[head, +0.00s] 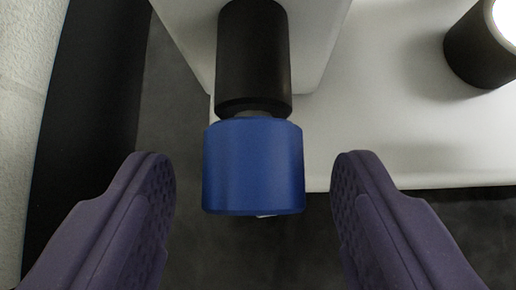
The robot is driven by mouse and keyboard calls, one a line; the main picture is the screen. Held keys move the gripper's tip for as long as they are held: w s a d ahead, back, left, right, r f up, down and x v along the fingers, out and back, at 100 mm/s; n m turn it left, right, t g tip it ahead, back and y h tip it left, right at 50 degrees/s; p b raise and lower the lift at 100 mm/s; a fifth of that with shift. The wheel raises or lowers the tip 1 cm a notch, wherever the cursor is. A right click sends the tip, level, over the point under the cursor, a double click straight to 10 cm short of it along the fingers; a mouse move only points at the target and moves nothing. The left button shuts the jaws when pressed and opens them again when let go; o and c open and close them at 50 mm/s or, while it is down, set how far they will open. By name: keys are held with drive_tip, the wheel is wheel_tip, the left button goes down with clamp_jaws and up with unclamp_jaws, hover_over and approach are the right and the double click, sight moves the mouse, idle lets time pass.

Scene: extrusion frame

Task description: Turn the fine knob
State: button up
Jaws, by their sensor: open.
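A blue cylindrical knob (253,167) sits in the middle of the head view, at the near end of a black cylinder (253,58). I take the blue knob to be the fine knob. My gripper (252,185) is open, with one purple finger on each side of the blue knob. There is a visible gap between each finger and the knob, so neither finger touches it. A small pale bit shows under the knob's lower edge; I cannot tell what it is.
The black cylinder comes out of a white block (325,30). A white plate (400,130) lies to the right, with a dark cylinder (473,52) with a bright top on it. A black strip (90,110) runs along the left. Dark floor shows below.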

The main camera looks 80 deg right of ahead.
drive_tip(key=shift+c, duration=0.2)
drive_tip(key=c, duration=1)
drive_tip(key=shift+s+t, duration=0.1)
drive_tip(key=shift+t, duration=0.6)
drive_tip(key=shift+s+f+m+t+b, duration=0.1)
drive_tip(key=shift+f+m+t+b, duration=0.2)
drive_tip(key=shift+m+t+b, duration=0.6)
drive_tip(key=shift+t+b, duration=0.4)
drive_tip(key=shift+b, duration=0.4)
drive_tip(key=shift+s+r+t+b, duration=0.1)
drive_tip(key=shift+t+b, duration=0.2)
drive_tip(key=shift+b, duration=0.1)
drive_tip(key=shift+r, duration=0.1)
drive_tip(key=o, duration=1)
